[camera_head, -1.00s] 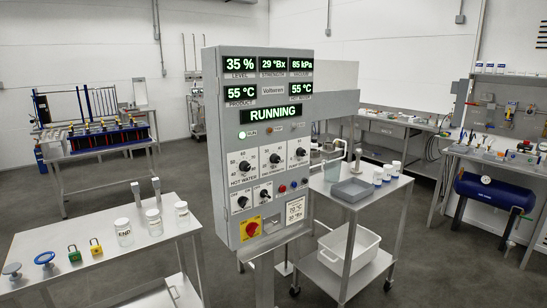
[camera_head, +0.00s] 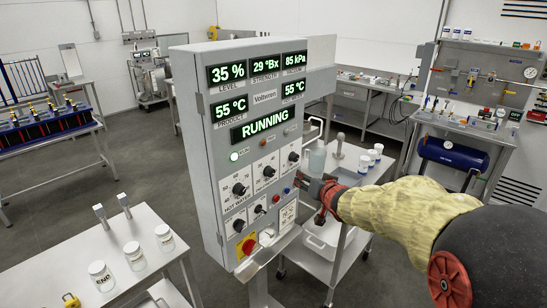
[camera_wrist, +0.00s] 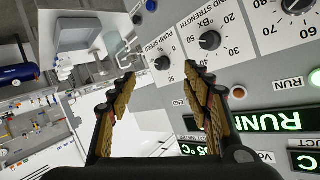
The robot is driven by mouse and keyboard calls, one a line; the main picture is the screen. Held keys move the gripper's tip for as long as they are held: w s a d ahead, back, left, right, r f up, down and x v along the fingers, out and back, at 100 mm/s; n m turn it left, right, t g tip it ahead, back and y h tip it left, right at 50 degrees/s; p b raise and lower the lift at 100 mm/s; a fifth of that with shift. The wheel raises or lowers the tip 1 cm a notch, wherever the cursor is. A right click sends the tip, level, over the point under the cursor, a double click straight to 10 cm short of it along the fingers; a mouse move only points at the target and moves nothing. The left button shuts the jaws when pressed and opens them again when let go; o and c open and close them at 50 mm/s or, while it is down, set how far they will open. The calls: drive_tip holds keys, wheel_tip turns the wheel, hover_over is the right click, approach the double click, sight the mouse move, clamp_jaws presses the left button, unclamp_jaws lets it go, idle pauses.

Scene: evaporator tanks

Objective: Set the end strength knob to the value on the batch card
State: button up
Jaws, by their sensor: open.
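The control panel (camera_head: 215,160) stands upright in the middle of the head view. Its end strength knob (camera_head: 268,171) is the black middle knob of the upper row; the wrist view shows it upside down (camera_wrist: 210,40), with a °Bx scale. I cannot read its pointer exactly. The strength display (camera_head: 265,66) reads 29 °Bx. A small white card (camera_head: 288,214) is on the panel's lower right; its text is too small to read. My gripper (camera_wrist: 163,78) is open and empty. It is in front of the panel's right side, apart from the knob, with the pump speed knob (camera_wrist: 162,63) beyond its fingertips.
The hot water knob (camera_head: 239,188) is left of the end strength knob. Smaller knobs, coloured buttons and a red-yellow switch (camera_head: 246,245) are below. A steel table with jars (camera_head: 133,256) stands at left, and a cart (camera_head: 345,215) behind my gripper at right.

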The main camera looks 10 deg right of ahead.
sight(272, 174)
drive_tip(key=w+a+f+y+p, duration=0.1)
drive_tip(key=w+a+y+p, duration=0.2)
drive_tip(key=w+p, duration=0.1)
drive_tip(key=w+a+f+y+p, duration=0.2)
drive_tip(key=w+a+y+p, duration=0.1)
drive_tip(key=w+y+p, duration=0.1)
drive_tip(key=w+a+f+t+y+p, duration=0.1)
drive_tip(key=w+a+y+p, duration=0.2)
drive_tip(key=w, duration=0.2)
drive_tip(key=shift+a+f+m+y+p, duration=0.2)
drive_tip(key=shift+f+m+y+p, duration=0.1)
drive_tip(key=shift+m+p, duration=0.1)
drive_tip(key=shift+s, duration=0.1)
drive_tip(key=c, duration=1.2)
drive_tip(key=shift+o, duration=0.2)
